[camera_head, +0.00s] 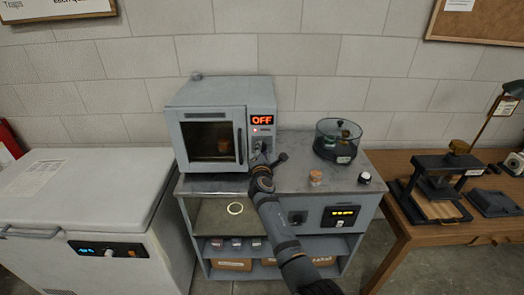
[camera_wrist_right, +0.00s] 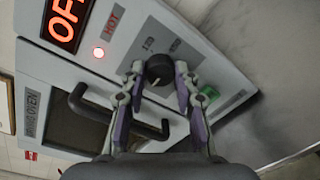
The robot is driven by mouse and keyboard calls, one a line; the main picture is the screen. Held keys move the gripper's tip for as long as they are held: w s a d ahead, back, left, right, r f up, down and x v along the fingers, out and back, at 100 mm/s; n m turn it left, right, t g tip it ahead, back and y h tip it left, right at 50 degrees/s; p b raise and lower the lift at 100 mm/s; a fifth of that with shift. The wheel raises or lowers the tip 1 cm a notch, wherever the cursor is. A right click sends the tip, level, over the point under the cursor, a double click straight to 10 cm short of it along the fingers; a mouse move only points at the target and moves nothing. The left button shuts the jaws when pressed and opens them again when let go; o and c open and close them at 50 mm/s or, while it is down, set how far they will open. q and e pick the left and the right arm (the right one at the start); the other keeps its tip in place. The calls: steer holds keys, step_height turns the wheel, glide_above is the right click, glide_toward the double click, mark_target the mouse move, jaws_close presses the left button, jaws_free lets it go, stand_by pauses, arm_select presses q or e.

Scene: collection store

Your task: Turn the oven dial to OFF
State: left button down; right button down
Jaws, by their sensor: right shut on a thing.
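The drying oven (camera_head: 209,130) stands on the grey cabinet, its door closed, with a brown object visible behind the window. Its red display (camera_head: 263,119) reads OFF in the head view and shows partly in the right wrist view (camera_wrist_right: 66,20). A small red light labelled HOT glows below the display. The round black dial (camera_wrist_right: 159,69) is on the oven's front panel. My right gripper (camera_wrist_right: 160,80) is shut on the dial, one finger on each side. In the head view my right gripper (camera_head: 261,160) hides most of the dial. My left gripper is not in view.
A glass vessel (camera_head: 338,139), a small cork-coloured item (camera_head: 315,177) and a white-topped knob (camera_head: 364,177) are on the cabinet top (camera_head: 300,182) right of my arm. A white chest freezer (camera_head: 80,200) stands left. A wooden table (camera_head: 415,231) with a press stands right.

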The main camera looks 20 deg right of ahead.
steer(key=shift+r, duration=0.1)
stand_by(0.3)
steer(key=c, duration=1)
jaws_free()
steer(key=shift+d, duration=0.1)
